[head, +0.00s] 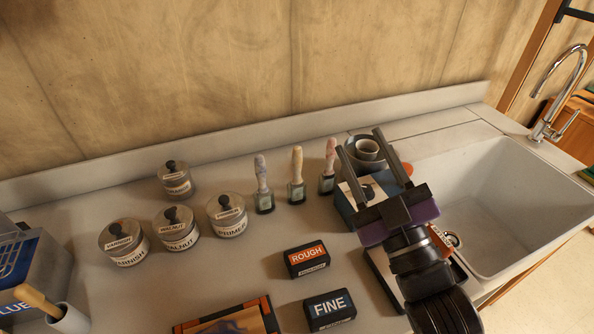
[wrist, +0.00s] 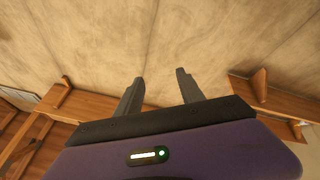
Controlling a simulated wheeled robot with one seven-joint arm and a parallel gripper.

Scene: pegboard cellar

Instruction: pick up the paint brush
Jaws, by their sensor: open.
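My gripper (head: 362,146) is open and empty, above the counter just right of the right brush. In the wrist view my gripper (wrist: 158,82) has its two fingers apart with only the wall behind them. No brush shows in the wrist view.
Several labelled tins, such as the primer tin (head: 226,214), stand left of the brushes. A ROUGH block (head: 306,259) and a FINE block (head: 330,309) lie in front. A sink (head: 500,205) is at the right.

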